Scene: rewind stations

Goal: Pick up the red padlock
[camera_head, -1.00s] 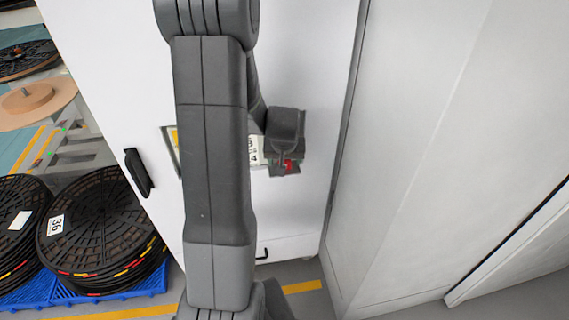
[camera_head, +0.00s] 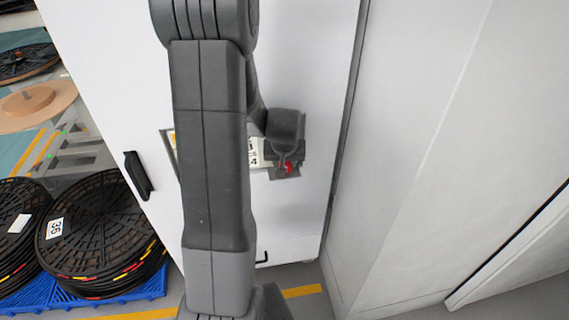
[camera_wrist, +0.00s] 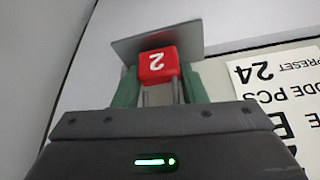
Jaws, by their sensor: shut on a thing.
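The red padlock (camera_wrist: 158,64) shows in the wrist view as a red block with a white "2", upside down, its metal shackle toward my gripper. My gripper (camera_wrist: 160,88) is shut on it, with greenish fingers at both sides of the padlock. A grey plate lies just behind the padlock; I cannot tell whether they touch. In the head view the padlock (camera_head: 288,168) is a small red spot below the dark end of my arm, in front of the white cabinet. My arm hides most of the fingers there.
The white cabinet door (camera_head: 215,258) has a black handle (camera_head: 138,175) at left and a label sheet (camera_wrist: 275,85) beside my gripper. A pale cabinet wall (camera_head: 420,150) stands close on the right. Black reels (camera_head: 95,235) lie stacked on a blue pallet (camera_head: 110,300) at lower left.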

